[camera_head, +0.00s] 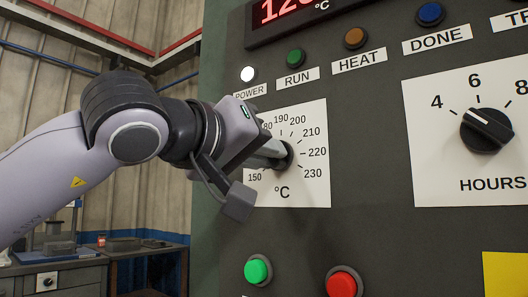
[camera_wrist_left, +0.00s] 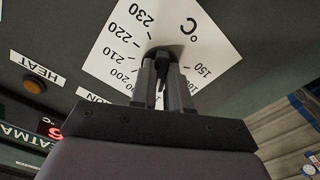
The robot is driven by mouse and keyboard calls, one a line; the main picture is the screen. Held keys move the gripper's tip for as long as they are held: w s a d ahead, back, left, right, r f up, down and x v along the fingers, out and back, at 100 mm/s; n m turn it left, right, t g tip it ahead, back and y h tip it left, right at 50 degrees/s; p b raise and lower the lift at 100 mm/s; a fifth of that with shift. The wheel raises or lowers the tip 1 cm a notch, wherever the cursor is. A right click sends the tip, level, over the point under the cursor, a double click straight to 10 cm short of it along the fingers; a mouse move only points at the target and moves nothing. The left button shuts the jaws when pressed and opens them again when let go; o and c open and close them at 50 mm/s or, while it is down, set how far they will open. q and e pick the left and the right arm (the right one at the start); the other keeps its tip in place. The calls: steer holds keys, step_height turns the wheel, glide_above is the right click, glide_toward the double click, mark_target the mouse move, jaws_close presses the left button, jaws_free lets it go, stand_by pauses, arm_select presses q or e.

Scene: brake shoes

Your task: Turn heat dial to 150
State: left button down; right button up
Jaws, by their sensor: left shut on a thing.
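The heat dial (camera_head: 287,155) is a black knob on a white °C scale plate (camera_head: 313,190) on the dark control panel. Its numbers run from 150 at lower left over the top to 230 at lower right. My left gripper (camera_head: 278,153) comes in from the left and is shut on the dial. In the left wrist view the fingers (camera_wrist_left: 163,85) close on the black knob (camera_wrist_left: 165,53) from both sides. The fingers and gripper body cover much of the dial, so its exact setting cannot be read. My right gripper is not in view.
A red display (camera_head: 285,10) sits at the top of the panel, above a row of lamps. The hours dial (camera_head: 487,131) is to the right. A green button (camera_head: 258,269) and a red button (camera_head: 343,283) are below. A workbench (camera_head: 60,270) stands at lower left.

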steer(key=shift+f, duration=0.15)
arm_select(q)
steer(key=n+b, duration=0.6)
steer(key=n, duration=1.2)
steer(key=shift+b, duration=0.35)
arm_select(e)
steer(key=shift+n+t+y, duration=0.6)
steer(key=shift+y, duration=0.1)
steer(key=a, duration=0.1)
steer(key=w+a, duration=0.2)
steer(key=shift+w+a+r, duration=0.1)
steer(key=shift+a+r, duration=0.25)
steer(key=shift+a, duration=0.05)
arm_select(q)
steer(key=shift+r, duration=0.1)
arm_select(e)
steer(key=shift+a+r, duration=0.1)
arm_select(q)
steer(key=c, duration=1.1)
jaws_free()
